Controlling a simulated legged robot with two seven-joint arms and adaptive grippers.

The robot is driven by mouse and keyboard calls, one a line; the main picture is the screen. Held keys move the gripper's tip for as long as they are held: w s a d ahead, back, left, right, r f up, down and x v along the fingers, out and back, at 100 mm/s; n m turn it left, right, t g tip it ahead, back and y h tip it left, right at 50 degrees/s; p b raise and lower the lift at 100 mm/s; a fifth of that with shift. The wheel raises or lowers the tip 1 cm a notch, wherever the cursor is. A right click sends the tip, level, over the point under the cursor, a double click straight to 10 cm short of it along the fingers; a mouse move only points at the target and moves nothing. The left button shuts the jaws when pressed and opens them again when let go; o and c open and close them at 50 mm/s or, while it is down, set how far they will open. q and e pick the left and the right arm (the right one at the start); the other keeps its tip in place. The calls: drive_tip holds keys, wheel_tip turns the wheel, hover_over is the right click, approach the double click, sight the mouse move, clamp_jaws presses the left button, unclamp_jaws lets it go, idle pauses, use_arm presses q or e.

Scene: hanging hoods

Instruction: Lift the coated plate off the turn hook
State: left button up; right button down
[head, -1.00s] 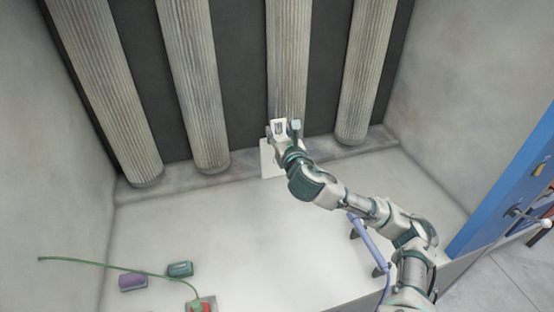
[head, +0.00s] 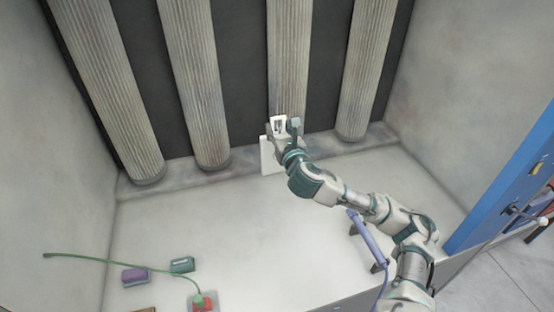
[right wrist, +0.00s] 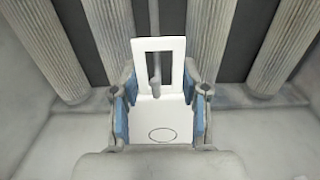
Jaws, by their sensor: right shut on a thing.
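The coated plate (head: 266,155) is a flat white panel with a rectangular cutout near its top. It hangs upright in front of the third column from the left in the head view. In the right wrist view the plate (right wrist: 160,115) stands between the blue finger pads, with a dark ring mark low on it. The grey turn hook (right wrist: 154,75) shows in the plate's cutout. My right gripper (right wrist: 160,120) is shut on the plate's side edges; it also shows in the head view (head: 284,132), hiding part of the plate. My left gripper is not in view.
Several ribbed columns (head: 195,80) hang before a dark back wall. The pale bench (head: 230,235) is mostly clear. A purple block (head: 135,276), a green block (head: 182,265) and a red item with a green cord (head: 203,302) lie at front left. A blue panel (head: 510,190) stands right.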

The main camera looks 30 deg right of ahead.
drive_tip(key=shift+s, duration=0.1)
use_arm(q)
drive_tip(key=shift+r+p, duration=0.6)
drive_tip(key=shift+p, duration=0.05)
use_arm(e)
drive_tip(key=shift+v, duration=1.75)
use_arm(q)
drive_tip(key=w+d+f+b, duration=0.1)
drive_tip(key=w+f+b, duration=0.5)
drive_tip(key=b, duration=0.5)
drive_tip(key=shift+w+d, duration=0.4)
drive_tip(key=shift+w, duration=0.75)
use_arm(e)
drive_tip(key=v, duration=1)
drive_tip(key=shift+r, duration=0.2)
